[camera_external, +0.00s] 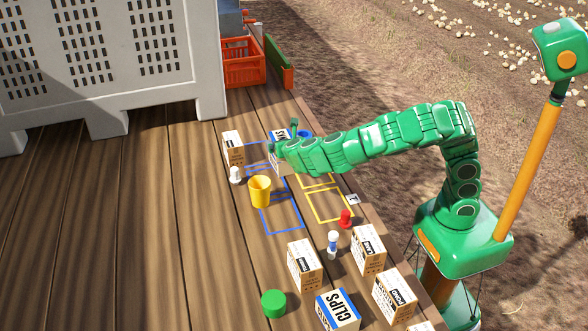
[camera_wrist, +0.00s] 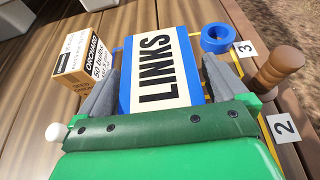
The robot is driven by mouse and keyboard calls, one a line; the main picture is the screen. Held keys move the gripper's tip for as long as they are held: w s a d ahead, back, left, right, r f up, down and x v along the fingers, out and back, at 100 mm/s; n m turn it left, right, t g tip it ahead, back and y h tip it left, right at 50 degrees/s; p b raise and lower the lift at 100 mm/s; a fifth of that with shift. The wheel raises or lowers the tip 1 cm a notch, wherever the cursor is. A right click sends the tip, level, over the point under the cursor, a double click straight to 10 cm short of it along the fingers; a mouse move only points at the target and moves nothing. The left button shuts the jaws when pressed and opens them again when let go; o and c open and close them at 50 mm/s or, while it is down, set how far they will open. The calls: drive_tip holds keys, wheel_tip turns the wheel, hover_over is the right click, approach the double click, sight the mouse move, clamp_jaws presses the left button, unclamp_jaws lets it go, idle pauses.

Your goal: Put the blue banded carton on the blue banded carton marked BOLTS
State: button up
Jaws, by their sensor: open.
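A blue banded carton marked LINKS (camera_wrist: 160,70) lies between my gripper's two grey fingers in the wrist view. My gripper (camera_wrist: 165,85) is open, with a finger on each side of it; I cannot tell whether they touch it. In the external view my gripper (camera_external: 279,150) is over the far part of the deck, and the LINKS carton (camera_external: 281,134) is partly hidden behind it. Another blue banded carton, marked CLIPS (camera_external: 338,309), stands at the near edge of the picture. I read no BOLTS label in either view.
A printed carton (camera_external: 233,147), a white bottle-like piece (camera_external: 235,175) and a yellow cup (camera_external: 260,191) stand left of my gripper. A blue ring (camera_wrist: 221,39) and a brown peg (camera_wrist: 277,69) stand at right. Several cartons, including one (camera_external: 304,265), stand nearer.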

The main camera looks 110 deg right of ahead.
drive_tip(key=v, duration=1.2)
drive_tip(key=shift+r, duration=0.1)
drive_tip(key=s+a+n+t, duration=0.1)
drive_tip(key=a+t, duration=0.1)
drive_tip(key=a, duration=0.8)
drive_tip(key=a+r+n+t, duration=0.1)
drive_tip(key=a+n+t, duration=0.1)
drive_tip(key=a, duration=0.8)
drive_tip(key=s+a+n+t+y, duration=0.1)
drive_tip(key=a+n, duration=0.1)
drive_tip(key=a, duration=0.8)
drive_tip(key=shift+s+a+r+t, duration=0.3)
drive_tip(key=shift+a+t, duration=0.05)
drive_tip(key=shift+t, duration=0.05)
drive_tip(key=s+a+r+n+t+y, duration=0.1)
drive_tip(key=s+a+n+t+y, duration=0.15)
drive_tip(key=s+a, duration=0.8)
drive_tip(key=s+a+r+n+t+y, duration=0.1)
drive_tip(key=s+a+n+t+y, duration=0.15)
drive_tip(key=s+a, duration=0.8)
drive_tip(key=shift+h, duration=0.5)
drive_tip(key=w+d+f, duration=0.1)
drive_tip(key=w, duration=0.2)
drive_tip(key=w+f, duration=0.1)
drive_tip(key=w, duration=0.3)
drive_tip(key=w+d+f, duration=0.1)
drive_tip(key=w+f, duration=0.1)
drive_tip(key=w, duration=0.1)
drive_tip(key=shift+w+d, duration=0.2)
drive_tip(key=shift+d, duration=0.1)
